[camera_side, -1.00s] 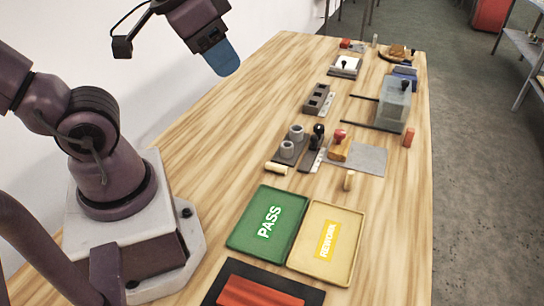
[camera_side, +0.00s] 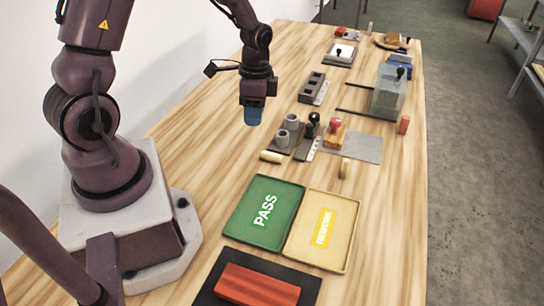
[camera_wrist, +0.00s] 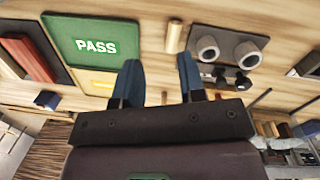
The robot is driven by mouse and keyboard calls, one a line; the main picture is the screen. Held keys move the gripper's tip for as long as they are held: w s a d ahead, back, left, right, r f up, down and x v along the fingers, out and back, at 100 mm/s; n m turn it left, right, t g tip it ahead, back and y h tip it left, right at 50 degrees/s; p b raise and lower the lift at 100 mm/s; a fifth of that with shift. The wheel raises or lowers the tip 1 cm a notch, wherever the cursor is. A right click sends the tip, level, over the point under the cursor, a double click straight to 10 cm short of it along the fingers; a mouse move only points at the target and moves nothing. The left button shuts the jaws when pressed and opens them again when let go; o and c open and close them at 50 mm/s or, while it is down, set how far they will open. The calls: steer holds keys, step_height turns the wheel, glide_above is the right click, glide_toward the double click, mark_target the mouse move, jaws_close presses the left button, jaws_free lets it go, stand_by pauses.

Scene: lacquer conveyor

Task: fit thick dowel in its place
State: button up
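A pale wooden dowel (camera_side: 271,156) lies on the table beside a dark plate (camera_side: 280,141) bearing two grey ring-shaped sockets (camera_side: 287,130). The dowel also shows lying in the wrist view (camera_wrist: 173,38), between the green tray and the socket plate (camera_wrist: 252,42). A second pale dowel (camera_side: 344,167) stands near the yellow tray. I cannot tell for sure which dowel is the thick one. My gripper (camera_side: 252,118) hangs above the table, up and left of the sockets. In the wrist view its blue fingers (camera_wrist: 159,78) are apart with nothing held between them.
A green PASS tray (camera_side: 265,233) and a yellow REWORK tray (camera_side: 338,255) lie in front. Black-handled and red-handled stamps (camera_side: 334,128) stand right of the sockets. A slotted grey block (camera_side: 311,86) and a clear box (camera_side: 389,95) stand farther back. The table's left side is clear.

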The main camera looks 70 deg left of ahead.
steer(key=w+m+t, duration=0.1)
steer(key=w+m, duration=0.1)
steer(key=m, duration=0.1)
glide_above(272, 157)
steer(key=s+a, duration=0.2)
steer(key=a, duration=0.1)
steer(key=f, duration=0.7)
steer(key=shift+w+d+f, duration=0.15)
steer(key=shift+w+f, duration=0.05)
steer(key=shift+w, duration=0.05)
step_height(272, 157, down, 6)
steer(key=shift+w+d+r, duration=0.15)
steer(key=shift+r, duration=0.05)
jaws_close()
